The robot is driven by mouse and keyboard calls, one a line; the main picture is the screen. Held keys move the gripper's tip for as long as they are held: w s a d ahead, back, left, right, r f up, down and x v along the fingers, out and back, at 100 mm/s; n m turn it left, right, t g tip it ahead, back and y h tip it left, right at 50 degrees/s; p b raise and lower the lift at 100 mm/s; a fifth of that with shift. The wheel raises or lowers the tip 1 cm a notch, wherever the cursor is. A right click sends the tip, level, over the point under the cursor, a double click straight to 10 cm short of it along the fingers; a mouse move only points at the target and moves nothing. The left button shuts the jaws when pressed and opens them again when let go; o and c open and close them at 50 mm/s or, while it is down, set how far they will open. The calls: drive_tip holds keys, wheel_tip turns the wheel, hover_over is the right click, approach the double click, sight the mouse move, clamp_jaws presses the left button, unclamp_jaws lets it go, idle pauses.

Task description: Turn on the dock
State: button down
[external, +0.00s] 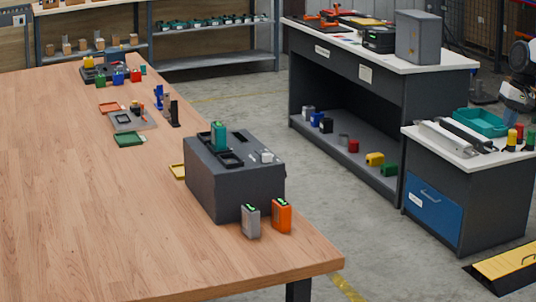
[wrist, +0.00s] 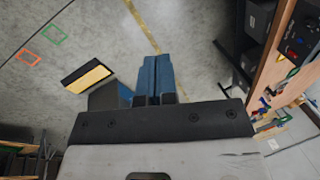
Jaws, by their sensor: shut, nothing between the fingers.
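The dock appears to be the dark grey box (external: 235,185) on the wooden table in the external view. Its top has dark recessed slots, and a teal block (external: 218,136) stands upright in one of them. A small whitish part (external: 266,157) is on its top near the right edge; I cannot tell its setting. A grey block (external: 250,221) and an orange block (external: 281,215) with green tops stand in front of the box. My gripper (wrist: 155,62) shows in the wrist view, fingers together and empty over the floor. It is not clearly visible in the external view.
The wooden table (external: 90,200) has a clear front left; small coloured items sit toward its back. A white-topped bench (external: 440,60) and a blue-drawer cabinet (external: 433,202) stand to the right. A yellow-black ramp (external: 507,266) lies on the floor, also in the wrist view (wrist: 88,77).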

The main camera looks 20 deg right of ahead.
drive_tip(key=w+a+f+m+g+y, duration=0.1)
drive_tip(key=w+a+m+y, duration=0.1)
drive_tip(key=w+a, duration=0.6)
drive_tip(key=w+a+f+m+g+y, duration=0.1)
drive_tip(key=w+a+m+y, duration=0.25)
drive_tip(key=w, duration=0.85)
drive_tip(key=w+a+f+m+y, duration=0.2)
drive_tip(key=w+a, duration=0.5)
drive_tip(key=w, duration=0.3)
drive_tip(key=w+a+f+m+y, duration=0.3)
drive_tip(key=w+a+f, duration=0.5)
drive_tip(key=w, duration=0.4)
drive_tip(key=w+a+f+m+y, duration=0.3)
drive_tip(key=w+a+f, duration=0.5)
drive_tip(key=w, duration=0.3)
drive_tip(key=shift+w+a+f+m+t, duration=0.3)
drive_tip(key=shift+w+a+f+m, duration=0.1)
drive_tip(key=shift+a+m, duration=0.4)
drive_tip(key=shift+a+y, duration=0.15)
drive_tip(key=shift+y, duration=0.1)
drive_tip(key=a, duration=0.4)
drive_tip(key=a+f, duration=0.1)
drive_tip(key=a, duration=0.8)
drive_tip(key=shift+a+f, duration=0.25)
drive_tip(key=shift+f, duration=0.15)
drive_tip(key=shift+s+a, duration=0.1)
